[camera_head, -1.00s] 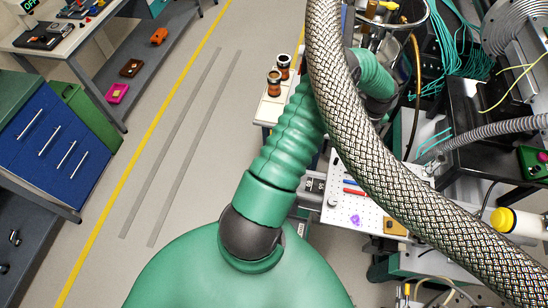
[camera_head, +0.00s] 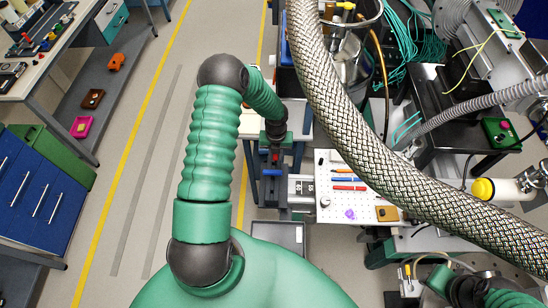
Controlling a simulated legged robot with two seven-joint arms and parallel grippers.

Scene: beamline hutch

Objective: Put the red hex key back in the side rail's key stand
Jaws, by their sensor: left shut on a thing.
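My left gripper (camera_head: 273,152) points down over the dark side rail, left of the white perforated board. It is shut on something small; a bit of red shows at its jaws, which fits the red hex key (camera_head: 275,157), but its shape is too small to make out. Dark blocks and a bluish part lie just below the gripper; I cannot tell whether the key stand is among them or whether the key touches it.
The perforated board (camera_head: 335,208) holds red, blue and orange handled tools, a purple piece and a tan block (camera_head: 387,213). A thick braided hose (camera_head: 345,115) crosses above the board. A grey tray (camera_head: 291,236) lies below the rail.

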